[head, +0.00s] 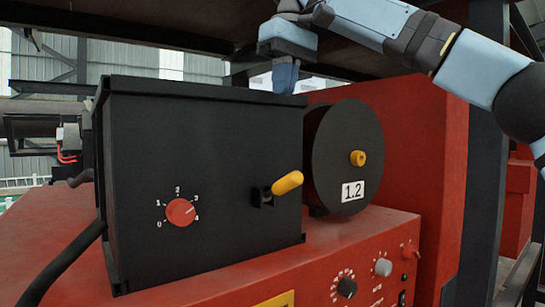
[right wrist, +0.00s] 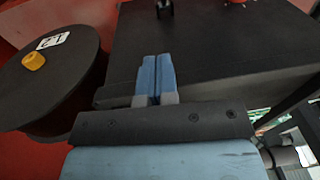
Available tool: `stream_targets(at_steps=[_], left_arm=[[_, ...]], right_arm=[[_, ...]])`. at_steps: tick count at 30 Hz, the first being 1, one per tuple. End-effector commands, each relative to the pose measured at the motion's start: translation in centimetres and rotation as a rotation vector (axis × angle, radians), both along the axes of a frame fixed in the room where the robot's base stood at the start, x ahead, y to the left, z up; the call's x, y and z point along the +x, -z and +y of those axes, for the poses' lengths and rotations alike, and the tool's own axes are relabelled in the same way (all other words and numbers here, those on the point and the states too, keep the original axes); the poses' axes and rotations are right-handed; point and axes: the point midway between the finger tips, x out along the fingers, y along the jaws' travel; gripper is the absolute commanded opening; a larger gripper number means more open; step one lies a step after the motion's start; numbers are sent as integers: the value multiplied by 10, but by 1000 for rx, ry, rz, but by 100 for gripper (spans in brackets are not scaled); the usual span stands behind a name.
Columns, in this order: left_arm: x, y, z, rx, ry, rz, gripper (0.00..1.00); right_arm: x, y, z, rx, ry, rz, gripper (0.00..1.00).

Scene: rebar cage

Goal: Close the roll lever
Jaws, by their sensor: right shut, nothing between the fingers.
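The lever with a yellow handle (head: 288,183) sits in a black bracket on the front of the black box (head: 200,130). Its handle points right and slightly up. The black roll (head: 340,140), with a yellow hub and a "1.2" label, stands right of the box; it also shows in the right wrist view (right wrist: 45,85). My right gripper (head: 285,90) is shut and empty at the box's top rear right edge, above and behind the lever and apart from it. In the right wrist view its blue fingers (right wrist: 158,76) are together against the dark box. I cannot tell whether they touch it.
A red dial (head: 180,212) is on the box's front left. The red machine (head: 350,233) below carries several knobs. A dark beam (head: 170,30) runs overhead, close to my right gripper. A dark post (head: 485,150) stands at the right.

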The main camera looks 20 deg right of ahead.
Motion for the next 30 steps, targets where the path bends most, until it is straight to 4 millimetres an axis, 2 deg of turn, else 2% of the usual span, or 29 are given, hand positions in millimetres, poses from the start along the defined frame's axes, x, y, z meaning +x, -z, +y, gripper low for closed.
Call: stream_targets(at_steps=[9,14,20,30], left_arm=[[-18,10,-2,-2,1,34,66],[-17,10,-1,1,3,31,66],[-15,19,3,14,15,26,66],[-8,2,3,14,14,10,66]], right_arm=[[-2,-5,0,-7,6,-9,0],[-2,-1,0,-6,6,-7,0],[0,26,1,-6,5,-6,0],[2,92,8,-9,5,-8,0]])
